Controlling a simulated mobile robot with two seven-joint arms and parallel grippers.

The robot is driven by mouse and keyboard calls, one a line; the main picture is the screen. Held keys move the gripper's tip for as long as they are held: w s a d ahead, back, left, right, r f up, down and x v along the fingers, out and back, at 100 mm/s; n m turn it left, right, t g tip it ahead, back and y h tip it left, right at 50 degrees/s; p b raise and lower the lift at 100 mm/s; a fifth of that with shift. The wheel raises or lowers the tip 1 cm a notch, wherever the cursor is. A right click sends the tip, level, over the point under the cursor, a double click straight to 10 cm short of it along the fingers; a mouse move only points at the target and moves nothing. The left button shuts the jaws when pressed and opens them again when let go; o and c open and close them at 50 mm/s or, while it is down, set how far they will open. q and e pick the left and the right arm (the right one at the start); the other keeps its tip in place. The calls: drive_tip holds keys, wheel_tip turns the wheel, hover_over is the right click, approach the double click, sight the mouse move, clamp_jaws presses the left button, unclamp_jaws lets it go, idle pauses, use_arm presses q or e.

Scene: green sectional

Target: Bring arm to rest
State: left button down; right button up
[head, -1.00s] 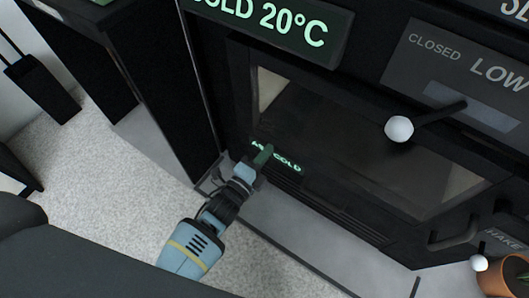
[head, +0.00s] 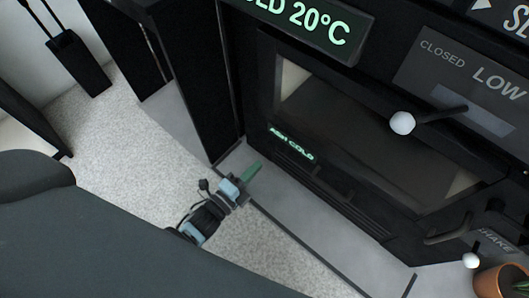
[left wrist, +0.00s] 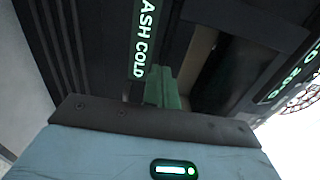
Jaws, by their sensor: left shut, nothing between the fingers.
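My left gripper (head: 251,176) is in the head view, in front of the black stove and above the grey slab at its foot. Its green fingers are together and hold nothing. The blue and black wrist is behind it, and most of the arm is hidden below the large dark grey shape at lower left. In the left wrist view the green fingers (left wrist: 162,88) are closed together, pointing toward the stove front near the "ASH COLD" label. My right gripper is not in view.
The black stove (head: 340,130) has a glass window, a white-knobbed lever (head: 402,123) and an "ASH COLD" label (head: 291,143). A potted plant (head: 490,284) stands at lower right. A black stand (head: 80,68) is at upper left. Pale carpet (head: 140,150) lies open at left.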

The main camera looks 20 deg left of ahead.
use_arm(q)
drive_tip(key=shift+v, duration=0.8)
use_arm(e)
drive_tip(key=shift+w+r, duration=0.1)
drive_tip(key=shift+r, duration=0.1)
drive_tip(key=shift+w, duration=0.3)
